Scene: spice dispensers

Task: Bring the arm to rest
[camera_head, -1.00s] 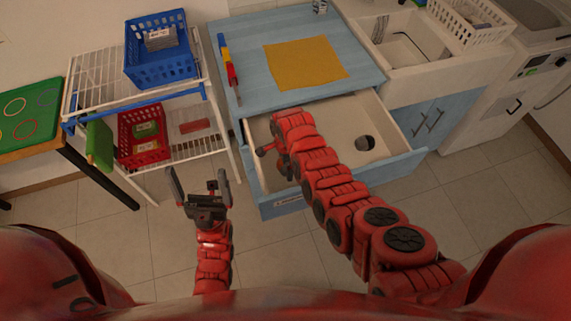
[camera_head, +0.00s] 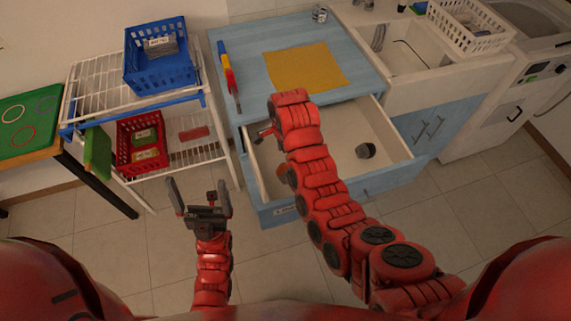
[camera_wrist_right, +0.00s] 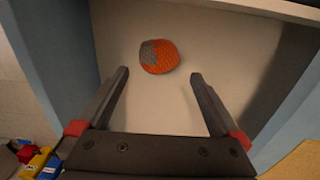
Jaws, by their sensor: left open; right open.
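My left gripper (camera_head: 199,203) is open and empty, held above the tiled floor in front of the shelf. My right arm reaches up over the open drawer (camera_head: 401,152) of the blue cabinet. Its gripper (camera_head: 262,136) is mostly hidden by the wrist in the head view. In the right wrist view my right gripper (camera_wrist_right: 160,75) is open, with nothing between its fingers. An orange and grey ball-like item (camera_wrist_right: 158,57) lies on the drawer floor beyond the fingertips. In the head view a brownish item (camera_head: 282,173) shows partly beside the arm.
A dark round item (camera_head: 365,150) is in the drawer. Left stands a wire shelf (camera_head: 85,90) with blue (camera_head: 165,79) and red (camera_head: 124,155) baskets. Floor in front is clear.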

